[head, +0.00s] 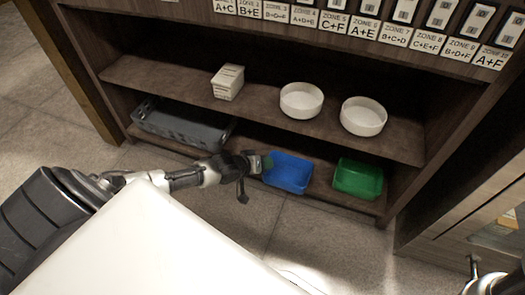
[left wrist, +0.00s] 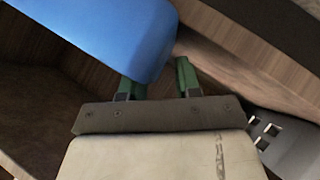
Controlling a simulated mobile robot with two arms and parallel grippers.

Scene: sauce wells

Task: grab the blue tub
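The blue tub (head: 287,172) sits on the bottom shelf, left of a green tub (head: 358,179). My left gripper (head: 256,175) is at the blue tub's left end in the head view. In the left wrist view, the gripper's two green fingers (left wrist: 159,80) stand apart with a gap between them. The blue tub (left wrist: 115,35) fills the upper left there and hides the tip of the left finger. I cannot tell whether they touch. A metallic part of my right arm shows at the head view's lower right corner; its fingers are not clear.
A grey basket (head: 182,128) stands left on the bottom shelf. The shelf above holds a white box (head: 228,82) and two white bowls (head: 301,100), (head: 363,116). Zone labels line the upper edge. The shelf board sits close above the tubs. Floor in front is clear.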

